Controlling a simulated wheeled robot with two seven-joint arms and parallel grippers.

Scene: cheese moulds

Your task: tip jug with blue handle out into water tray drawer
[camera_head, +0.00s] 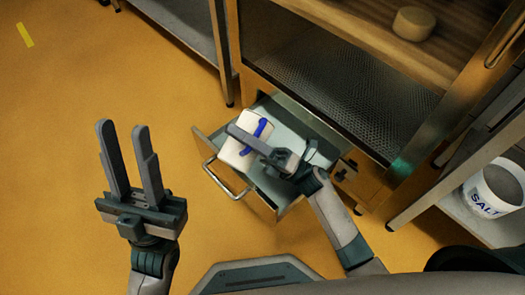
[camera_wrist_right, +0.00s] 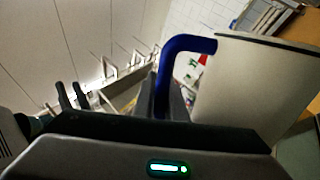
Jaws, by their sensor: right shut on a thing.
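The white jug (camera_head: 238,148) with the blue handle (camera_head: 255,136) is over the open water tray drawer (camera_head: 215,176) in the head view. My right gripper (camera_head: 250,142) is shut on the blue handle. In the right wrist view the handle (camera_wrist_right: 172,75) runs between the dark fingers, and the pale jug body (camera_wrist_right: 258,90) fills the right side. The jug looks tilted in the head view; its mouth and contents are hidden there. My left gripper (camera_head: 125,160) is open and empty, over the floor left of the drawer.
The drawer's metal handle (camera_head: 222,178) sticks out at the front. Above the drawer is a cabinet with a mesh shelf (camera_head: 340,85) and a round cheese (camera_head: 413,23). A salt bucket (camera_head: 494,190) stands on a shelf at right. Floor at left is clear.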

